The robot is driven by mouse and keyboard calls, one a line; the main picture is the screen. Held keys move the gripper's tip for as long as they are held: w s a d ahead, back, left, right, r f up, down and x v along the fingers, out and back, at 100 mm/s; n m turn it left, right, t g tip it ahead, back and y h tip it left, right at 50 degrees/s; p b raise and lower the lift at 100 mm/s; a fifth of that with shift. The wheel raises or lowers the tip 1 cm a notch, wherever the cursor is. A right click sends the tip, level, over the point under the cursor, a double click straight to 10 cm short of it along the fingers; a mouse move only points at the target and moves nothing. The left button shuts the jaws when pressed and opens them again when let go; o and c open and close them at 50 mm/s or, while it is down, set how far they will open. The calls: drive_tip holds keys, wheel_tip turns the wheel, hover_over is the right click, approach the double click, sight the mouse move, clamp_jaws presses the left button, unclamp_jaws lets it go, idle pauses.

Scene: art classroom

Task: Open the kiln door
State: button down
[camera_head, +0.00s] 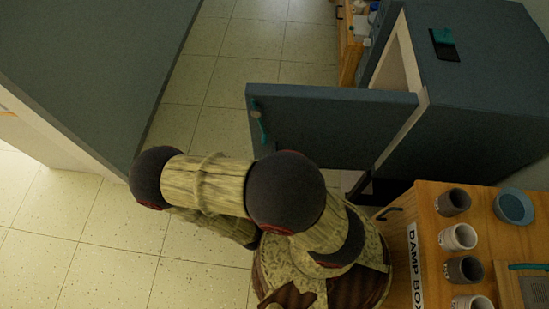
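The kiln (480,60) appears to be the dark blue-grey box at the upper right, with a small dark and teal item on its top. Its door (335,125) stands swung out to the left, well away from the pale-edged front opening. A teal handle (258,121) sits near the door's free left edge. The inside of the kiln is mostly hidden. My arm crosses the lower middle of the view, just below the door, its bulky joints covering part of the floor. I cannot make out my gripper's fingers, nor any contact with the handle.
A wooden cabinet labelled "DAMP BOX" (416,265) stands at the lower right, with several cups and a blue bowl (514,207) on top. A large dark-topped unit (80,70) fills the upper left. Tiled floor (210,85) is clear between that unit and the door.

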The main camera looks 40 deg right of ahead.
drive_tip(key=shift+s+a, duration=0.1)
drive_tip(key=shift+s, duration=0.05)
drive_tip(key=c, duration=1.8)
unclamp_jaws()
drive_tip(key=shift+c, duration=0.2)
drive_tip(key=v, duration=0.7)
drive_tip(key=shift+s+a, duration=0.15)
drive_tip(key=shift+s, duration=0.05)
drive_tip(key=shift+r, duration=0.1)
